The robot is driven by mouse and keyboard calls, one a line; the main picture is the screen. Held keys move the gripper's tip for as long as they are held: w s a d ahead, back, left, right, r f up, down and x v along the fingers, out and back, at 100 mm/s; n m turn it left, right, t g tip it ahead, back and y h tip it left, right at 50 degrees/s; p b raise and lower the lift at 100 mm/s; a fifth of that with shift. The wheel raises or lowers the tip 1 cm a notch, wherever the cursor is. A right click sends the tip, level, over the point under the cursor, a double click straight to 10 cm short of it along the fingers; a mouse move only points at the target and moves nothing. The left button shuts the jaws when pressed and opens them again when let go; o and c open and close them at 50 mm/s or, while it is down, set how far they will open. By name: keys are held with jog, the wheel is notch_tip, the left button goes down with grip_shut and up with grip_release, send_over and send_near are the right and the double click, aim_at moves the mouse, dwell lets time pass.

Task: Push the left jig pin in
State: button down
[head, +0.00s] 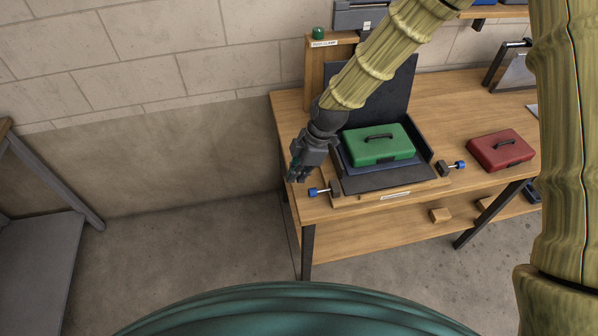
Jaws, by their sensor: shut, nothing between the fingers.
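The left jig pin (313,192) has a blue knob and a short metal rod, and it sticks out to the left of a dark block (335,188) at the jig's front left corner. My gripper (294,178) is shut and empty, just above and left of the blue knob in the picture. I cannot tell whether it touches the knob. The jig (388,180) is a dark tray on a wooden base, with a green case (377,145) lying in it. The right jig pin (459,166), also blue-knobbed, sticks out to the right of its own block.
A red case (501,149) lies on the wooden bench (459,122) right of the jig. A dark upright panel (385,92) stands behind the green case. A post with a green lamp (318,33) stands at the back left. Open floor lies left of the bench.

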aim_at(324, 191)
notch_tip(324, 191, down, 7)
jog(key=p, duration=0.5)
jog(key=shift+f, duration=0.1)
jog(key=shift+w+d+f, duration=0.2)
jog(key=shift+d, duration=0.4)
